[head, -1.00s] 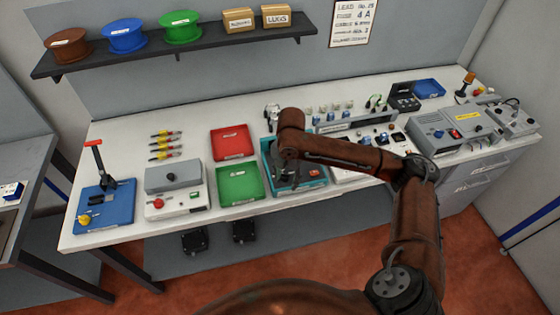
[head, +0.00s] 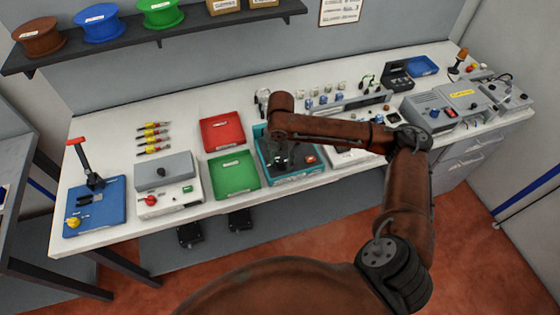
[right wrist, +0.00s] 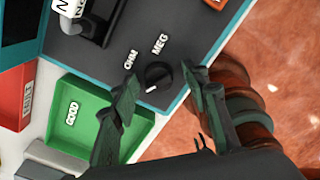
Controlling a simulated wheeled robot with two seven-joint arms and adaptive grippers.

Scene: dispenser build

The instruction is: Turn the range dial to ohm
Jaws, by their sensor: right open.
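The range dial (right wrist: 158,76) is a dark round knob on the grey panel of the teal-edged tester (head: 262,150). In the right wrist view the labels OHM (right wrist: 131,58) and MEG (right wrist: 160,43) stand beside it. A small white mark shows on the knob's lower edge; I cannot tell which label the dial is set to. My right gripper (right wrist: 160,78) is open, with its fingers on either side of the dial and no clear contact visible. In the head view my right gripper (head: 284,158) is over the tester and its arm hides part of it. My left gripper is out of view.
A green GOOD tray (head: 234,173) and a red tray (head: 222,133) stand left of the tester. A grey-topped box (head: 163,170) and a blue base with a lever (head: 95,205) are farther left. More equipment, including a grey unit (head: 425,110), fills the right side.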

